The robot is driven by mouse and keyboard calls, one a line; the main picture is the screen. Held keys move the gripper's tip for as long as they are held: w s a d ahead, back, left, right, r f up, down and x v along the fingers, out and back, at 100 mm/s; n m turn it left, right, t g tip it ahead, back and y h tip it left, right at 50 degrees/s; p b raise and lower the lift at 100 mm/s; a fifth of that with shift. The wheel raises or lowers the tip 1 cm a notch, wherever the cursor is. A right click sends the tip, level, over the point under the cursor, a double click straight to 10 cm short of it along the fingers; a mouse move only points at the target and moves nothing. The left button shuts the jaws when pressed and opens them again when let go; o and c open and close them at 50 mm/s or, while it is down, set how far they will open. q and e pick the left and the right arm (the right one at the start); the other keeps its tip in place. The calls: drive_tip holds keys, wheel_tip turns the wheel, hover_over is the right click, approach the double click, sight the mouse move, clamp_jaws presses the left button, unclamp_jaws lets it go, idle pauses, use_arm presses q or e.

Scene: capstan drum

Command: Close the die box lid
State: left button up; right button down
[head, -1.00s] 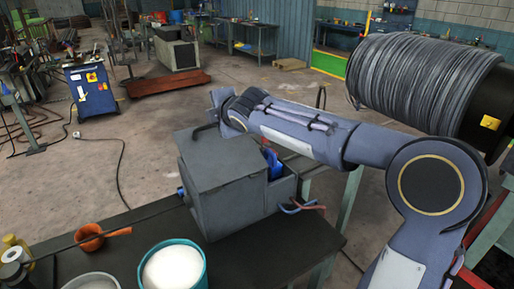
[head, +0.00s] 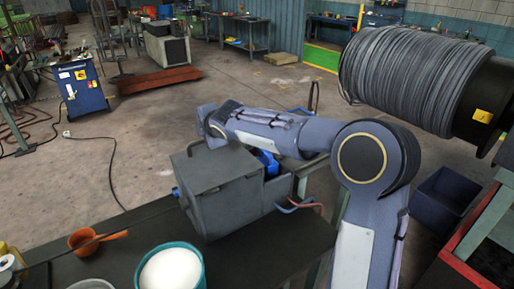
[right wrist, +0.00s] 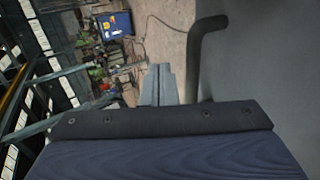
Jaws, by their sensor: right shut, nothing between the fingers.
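The grey die box (head: 235,208) stands on the dark bench. Its flat grey lid (head: 213,168) lies over the box top and looks nearly level; I cannot tell whether a gap remains. Blue material (head: 267,163) shows beside the lid's right edge. In the right wrist view my right gripper (right wrist: 161,85) is shut and empty, beside the dark bent handle (right wrist: 203,55) on the grey lid surface (right wrist: 270,60). Contact is unclear. My left gripper is out of view.
A teal-rimmed tub (head: 170,270) with white contents and an orange cup (head: 84,240) stand on the near bench (head: 120,252). Red and blue cables (head: 300,206) hang at the box's right. A large wound drum (head: 410,80) is at the upper right.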

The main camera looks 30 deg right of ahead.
idle(0.4)
drive_tip(key=s+d+m, duration=0.1)
drive_tip(key=s, duration=0.4)
drive_tip(key=s+d+r+m+g+b, duration=0.1)
drive_tip(key=s+m, duration=0.1)
drive_tip(key=s, duration=0.3)
drive_tip(key=s+d+m, duration=0.1)
drive_tip(key=s, duration=0.3)
drive_tip(key=shift+s+r+m+g, duration=0.3)
drive_tip(key=shift+s+r, duration=0.1)
drive_tip(key=s+a+f+m+g+y, duration=0.1)
drive_tip(key=s+f+m, duration=0.3)
drive_tip(key=s, duration=0.5)
drive_tip(key=s+a+f+m+g+y, duration=0.1)
drive_tip(key=s+f+m+g, duration=0.1)
drive_tip(key=s+f+m, duration=0.3)
drive_tip(key=s+a+f+m+g+y, duration=0.1)
drive_tip(key=s+f+m, duration=0.4)
drive_tip(key=s, duration=0.9)
drive_tip(key=shift+a+m, duration=0.4)
drive_tip(key=shift+m, duration=0.5)
drive_tip(key=shift+s+f, duration=0.1)
